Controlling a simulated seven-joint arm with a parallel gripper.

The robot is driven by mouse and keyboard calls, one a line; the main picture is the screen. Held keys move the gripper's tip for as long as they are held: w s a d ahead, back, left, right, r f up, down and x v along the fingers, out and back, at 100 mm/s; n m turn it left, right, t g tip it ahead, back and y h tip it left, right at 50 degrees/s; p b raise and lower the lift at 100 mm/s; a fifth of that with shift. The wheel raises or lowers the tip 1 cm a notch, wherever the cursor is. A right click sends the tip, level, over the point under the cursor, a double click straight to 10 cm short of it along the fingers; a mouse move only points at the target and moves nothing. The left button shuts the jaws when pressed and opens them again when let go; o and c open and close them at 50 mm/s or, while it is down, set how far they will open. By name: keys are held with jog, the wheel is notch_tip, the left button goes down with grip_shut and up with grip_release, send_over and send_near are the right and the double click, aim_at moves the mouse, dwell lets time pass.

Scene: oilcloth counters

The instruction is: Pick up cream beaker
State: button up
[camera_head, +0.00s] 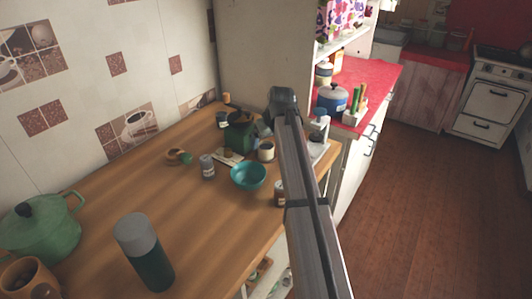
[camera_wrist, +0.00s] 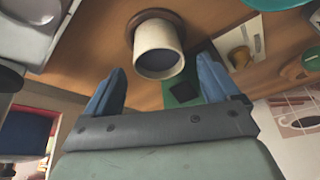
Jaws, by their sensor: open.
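The cream beaker (camera_head: 266,151) stands on the wooden counter in the head view, behind the teal bowl (camera_head: 248,175) and left of my arm. In the wrist view the cream beaker (camera_wrist: 156,40) shows large, with a dark inside and a brown round shape around its far end. My gripper (camera_wrist: 160,72) is open, with its two blue fingers apart and nothing held between them. The beaker appears ahead of the gap between the fingers, and I see no contact. In the head view my arm hides the gripper's fingers.
A dark green grinder (camera_head: 239,137) stands just left of the beaker. A grey tin (camera_head: 207,167) and a small jar (camera_head: 279,192) are close by. A green pot (camera_head: 40,232) and a flask (camera_head: 146,255) stand nearer. The counter's middle is clear.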

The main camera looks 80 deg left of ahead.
aim_at(265, 145)
jog(key=x, duration=0.3)
jog(key=shift+a+f, duration=0.1)
jog(key=shift+f, duration=0.15)
jog(key=c, duration=1.1)
